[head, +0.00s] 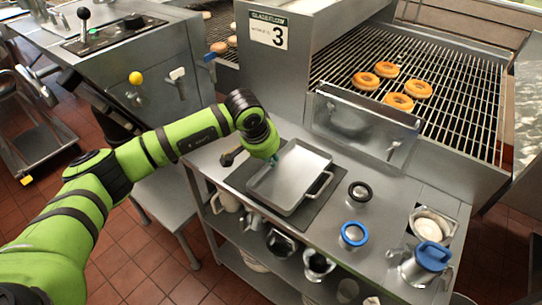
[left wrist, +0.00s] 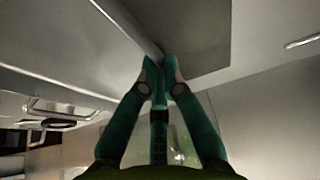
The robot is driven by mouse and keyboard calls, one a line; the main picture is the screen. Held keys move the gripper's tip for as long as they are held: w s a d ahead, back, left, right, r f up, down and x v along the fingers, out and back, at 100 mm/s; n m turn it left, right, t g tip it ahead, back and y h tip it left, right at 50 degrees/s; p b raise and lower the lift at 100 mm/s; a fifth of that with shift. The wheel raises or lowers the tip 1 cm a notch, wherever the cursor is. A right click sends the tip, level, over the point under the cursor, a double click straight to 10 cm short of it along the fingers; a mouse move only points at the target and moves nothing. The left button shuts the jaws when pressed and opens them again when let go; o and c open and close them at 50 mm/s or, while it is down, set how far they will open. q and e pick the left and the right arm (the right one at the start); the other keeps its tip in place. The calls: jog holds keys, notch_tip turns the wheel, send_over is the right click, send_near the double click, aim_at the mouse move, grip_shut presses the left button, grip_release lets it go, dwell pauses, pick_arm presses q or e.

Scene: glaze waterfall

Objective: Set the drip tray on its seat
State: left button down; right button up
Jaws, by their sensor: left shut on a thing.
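The drip tray (head: 288,178) is a shallow silver metal tray with a bar handle on its right side. It is over a dark grey mat (head: 317,207) on the steel bench, turned slightly; I cannot tell whether it touches the mat. My left gripper (head: 273,160) is at the tray's upper left edge, shut on the tray. Its teal fingers also show in the left wrist view (left wrist: 160,66), with their tips close together. The grip point is mostly hidden by the arm in the head view. My right gripper is not in view.
The glazing machine (head: 365,125) with a wire rack and several doughnuts stands behind the bench. A black-ringed round fitting (head: 360,191), a blue-ringed one (head: 354,234) and a blue-lidded jug (head: 428,262) are on the right of the bench. Pitchers stand on the shelf below.

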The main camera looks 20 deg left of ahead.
pick_arm(q)
jog(key=shift+f+b, duration=0.1)
jog(key=shift+b, duration=0.2)
jog(key=c, duration=1.4)
grip_release()
jog(key=shift+r+p, duration=0.3)
jog(key=shift+p, duration=0.1)
jog(key=b+v, duration=0.2)
jog(key=v, duration=0.9)
jog(key=shift+s+r, duration=0.25)
jog(key=shift+r, duration=0.1)
